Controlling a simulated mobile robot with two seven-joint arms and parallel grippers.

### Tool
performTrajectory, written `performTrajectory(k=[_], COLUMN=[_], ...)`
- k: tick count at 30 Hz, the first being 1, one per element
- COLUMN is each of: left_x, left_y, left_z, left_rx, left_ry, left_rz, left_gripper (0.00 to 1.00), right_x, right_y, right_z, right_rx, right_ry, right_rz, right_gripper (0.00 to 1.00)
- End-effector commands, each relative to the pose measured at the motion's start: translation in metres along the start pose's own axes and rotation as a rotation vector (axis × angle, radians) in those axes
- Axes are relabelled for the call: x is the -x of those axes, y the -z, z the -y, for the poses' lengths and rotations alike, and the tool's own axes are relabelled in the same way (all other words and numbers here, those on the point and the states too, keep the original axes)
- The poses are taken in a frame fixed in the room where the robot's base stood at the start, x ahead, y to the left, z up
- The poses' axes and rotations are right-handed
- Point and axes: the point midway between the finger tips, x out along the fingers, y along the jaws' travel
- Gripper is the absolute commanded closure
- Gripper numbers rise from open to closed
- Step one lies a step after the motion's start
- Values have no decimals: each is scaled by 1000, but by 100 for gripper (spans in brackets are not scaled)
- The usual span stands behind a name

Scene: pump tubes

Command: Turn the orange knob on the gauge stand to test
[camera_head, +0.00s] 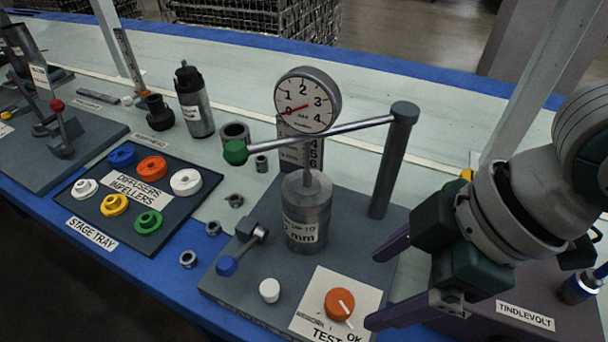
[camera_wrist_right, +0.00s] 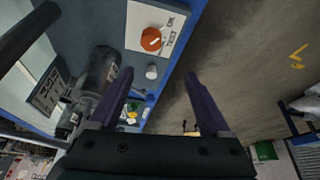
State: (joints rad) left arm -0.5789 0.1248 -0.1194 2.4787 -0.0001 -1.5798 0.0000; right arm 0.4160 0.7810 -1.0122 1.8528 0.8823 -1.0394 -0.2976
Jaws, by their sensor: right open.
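The orange knob (camera_head: 339,304) sits on a white label plate (camera_head: 308,318) marked TEST and OK, at the front right of the gauge stand (camera_head: 225,286). Its white pointer line slants toward the OK side. The knob also shows in the right wrist view (camera_wrist_right: 151,40), beyond the fingertips. My right gripper (camera_head: 384,283) is open and empty, to the right of the knob and apart from it. Its purple fingers (camera_wrist_right: 197,88) are spread in the wrist view. The gauge dial (camera_head: 307,101) stands above the cylinder (camera_head: 306,212), its red needle near 0. My left gripper is not in view.
A white button (camera_head: 269,290) and a blue-tipped lever (camera_head: 228,265) are left of the knob. A green-ended bar (camera_head: 330,133) crosses to a dark post (camera_head: 393,165) behind. The stage tray (camera_head: 190,219) with coloured rings lies left. The TINDLEVOLT base (camera_head: 555,300) is right.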

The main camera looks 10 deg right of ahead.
Motion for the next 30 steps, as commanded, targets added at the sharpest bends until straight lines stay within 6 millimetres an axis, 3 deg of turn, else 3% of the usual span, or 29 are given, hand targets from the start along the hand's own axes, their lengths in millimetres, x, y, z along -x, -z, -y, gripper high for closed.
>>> performTrajectory(k=[1, 2, 10, 21, 30], left_x=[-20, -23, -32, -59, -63], left_y=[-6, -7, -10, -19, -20], left_z=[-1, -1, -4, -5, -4], left_rx=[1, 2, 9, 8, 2], left_ry=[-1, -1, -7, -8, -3], left_rz=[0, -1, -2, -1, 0], left_gripper=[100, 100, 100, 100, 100], right_x=[-18, -20, -40, -108, -121], right_y=[-12, -15, -21, -22, -21], right_z=[-5, -7, -11, -10, -11], right_rx=[-1, -1, -4, -3, -3], right_ry=[-4, -4, -3, -3, -4], right_rz=[8, 9, 15, 16, 16], right_gripper=[18, 18, 18, 18, 18])
